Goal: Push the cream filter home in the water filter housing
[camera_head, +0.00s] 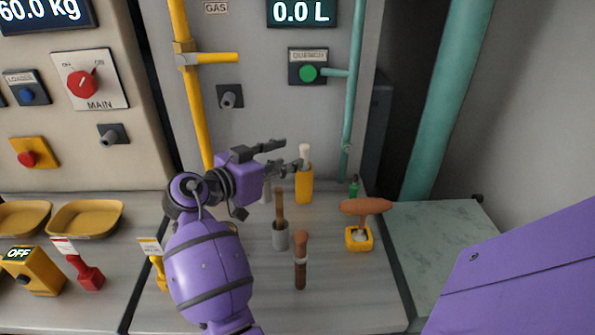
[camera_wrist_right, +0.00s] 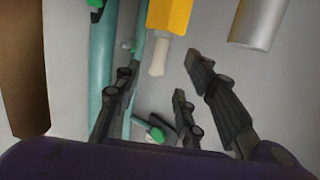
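The cream filter (camera_head: 305,152) stands upright with its end sticking out of the top of the yellow housing (camera_head: 304,185), on the counter near the back wall. In the right wrist view the cream end (camera_wrist_right: 159,57) projects from the yellow housing (camera_wrist_right: 169,15), between the directions of the two fingers. My right gripper (camera_head: 291,154) is open, just left of the filter in the head view; its lower finger overlaps the filter's base. The fingers (camera_wrist_right: 160,65) hold nothing; contact with the filter cannot be told. My left gripper is not in view.
A teal pipe (camera_head: 352,110) and a yellow pipe (camera_head: 190,90) run down the back wall.

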